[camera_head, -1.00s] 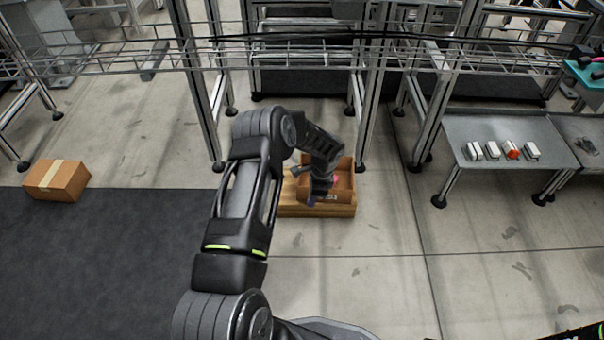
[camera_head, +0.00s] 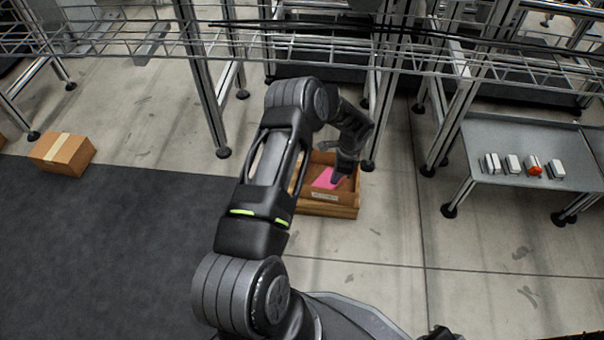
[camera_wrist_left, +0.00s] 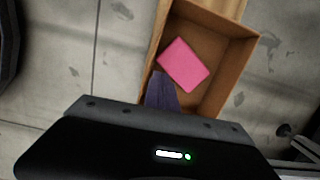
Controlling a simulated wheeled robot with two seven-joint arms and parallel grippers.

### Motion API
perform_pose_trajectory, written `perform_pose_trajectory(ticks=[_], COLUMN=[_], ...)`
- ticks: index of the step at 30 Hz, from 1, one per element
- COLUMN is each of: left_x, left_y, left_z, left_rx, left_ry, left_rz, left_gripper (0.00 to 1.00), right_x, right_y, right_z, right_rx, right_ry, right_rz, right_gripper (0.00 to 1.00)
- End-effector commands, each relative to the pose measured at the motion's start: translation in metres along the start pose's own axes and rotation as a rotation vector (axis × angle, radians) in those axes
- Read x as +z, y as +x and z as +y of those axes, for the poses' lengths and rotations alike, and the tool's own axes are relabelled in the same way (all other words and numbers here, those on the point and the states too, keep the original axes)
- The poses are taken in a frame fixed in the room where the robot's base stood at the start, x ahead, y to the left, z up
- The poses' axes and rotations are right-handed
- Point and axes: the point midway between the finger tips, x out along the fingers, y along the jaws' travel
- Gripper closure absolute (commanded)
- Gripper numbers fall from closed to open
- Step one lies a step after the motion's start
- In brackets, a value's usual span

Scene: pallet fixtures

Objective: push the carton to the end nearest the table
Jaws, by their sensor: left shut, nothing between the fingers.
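The carton (camera_head: 342,197) is an open brown box with a pink item (camera_head: 327,179) inside. It sits on a wooden pallet (camera_head: 325,211) on the floor, with my arm hiding its left part. My left gripper (camera_head: 345,171) is shut and empty, pointing down at the carton. In the left wrist view the shut fingers (camera_wrist_left: 161,90) overlap one side wall of the carton (camera_wrist_left: 238,62), close to the pink item (camera_wrist_left: 184,65). I cannot tell whether they touch the carton. My right gripper is out of view.
A grey metal table (camera_head: 510,135) with several small items stands to the right. Metal frame legs (camera_head: 383,120) rise close behind the carton. A taped box (camera_head: 62,153) lies at the left by a dark mat (camera_head: 120,240). The floor in front of the pallet is clear.

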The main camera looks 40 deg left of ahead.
Motion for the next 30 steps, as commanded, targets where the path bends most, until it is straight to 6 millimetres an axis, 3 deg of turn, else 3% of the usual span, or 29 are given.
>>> perform_pose_trajectory(ticks=[8,25,30], left_x=[0.016,0.118,0.116], left_y=[0.003,0.022,0.035], left_z=[-0.001,0.000,0.000], left_rx=[0.000,0.000,0.000], left_ry=[-0.002,-0.003,0.001], left_rz=[0.000,0.000,0.001], left_gripper=[1.00,1.00,1.00], right_x=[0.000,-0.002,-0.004], right_y=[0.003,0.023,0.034], right_z=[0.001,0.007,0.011], right_rx=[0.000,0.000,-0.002], right_ry=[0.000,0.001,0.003], right_rz=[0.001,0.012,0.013], right_gripper=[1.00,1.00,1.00])
